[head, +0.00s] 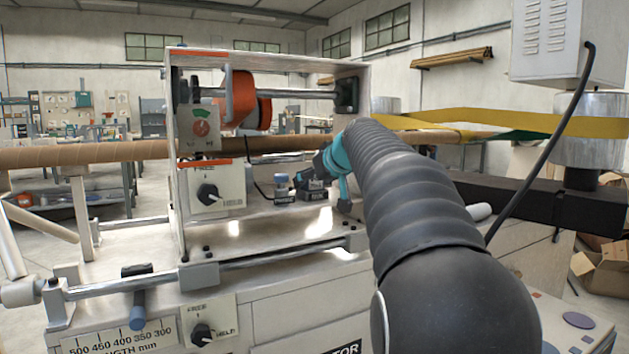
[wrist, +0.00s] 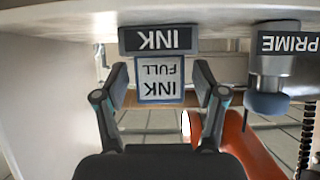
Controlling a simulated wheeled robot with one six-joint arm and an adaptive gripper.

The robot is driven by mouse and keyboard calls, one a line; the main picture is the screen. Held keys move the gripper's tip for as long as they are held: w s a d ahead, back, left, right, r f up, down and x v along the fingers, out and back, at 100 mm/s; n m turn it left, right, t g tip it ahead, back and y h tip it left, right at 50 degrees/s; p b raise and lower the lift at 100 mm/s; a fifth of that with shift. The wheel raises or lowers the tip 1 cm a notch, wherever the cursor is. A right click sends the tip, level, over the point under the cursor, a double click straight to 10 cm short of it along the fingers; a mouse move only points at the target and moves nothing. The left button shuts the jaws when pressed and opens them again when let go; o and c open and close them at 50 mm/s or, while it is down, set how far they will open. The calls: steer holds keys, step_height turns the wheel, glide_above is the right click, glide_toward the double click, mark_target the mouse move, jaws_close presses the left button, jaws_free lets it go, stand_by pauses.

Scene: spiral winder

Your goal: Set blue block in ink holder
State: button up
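The blue block (wrist: 160,80), a blue-edged piece with a white "INK FULL" face, shows upside down in the wrist view. It sits against the dark ink holder (wrist: 158,40), labelled "INK", and looks seated in it, though how deep is hidden. My gripper (wrist: 162,82) has its fingers on either side of the block, with a narrow gap visible on both sides, so it appears open. In the head view my teal gripper (head: 322,172) is down at the machine deck over the ink holder (head: 313,195), and I cannot make out the block there.
An orange part (wrist: 250,145) is near my right finger in the wrist view. A brown tube (head: 100,151) crosses behind.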

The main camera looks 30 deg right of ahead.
steer(key=shift+s+r, duration=0.2)
steer(key=shift+r, duration=0.1)
steer(key=v, duration=1.1)
steer(key=shift+s+b, duration=0.3)
steer(key=shift+r, duration=0.1)
steer(key=s+a+f+g, duration=0.3)
steer(key=s+a+f, duration=0.7)
steer(key=a+f, duration=0.4)
steer(key=s+a+f+g, duration=0.1)
steer(key=s+a+f, duration=0.1)
steer(key=s+f, duration=0.6)
steer(key=s+a+f+g, duration=0.2)
steer(key=s+a+f, duration=0.1)
steer(key=s+f, duration=0.6)
step_height(320, 180, down, 5)
steer(key=shift+a+r+g, duration=0.2)
steer(key=shift+a+g, duration=0.1)
steer(key=shift+s, duration=0.1)
steer(key=shift+c, duration=0.2)
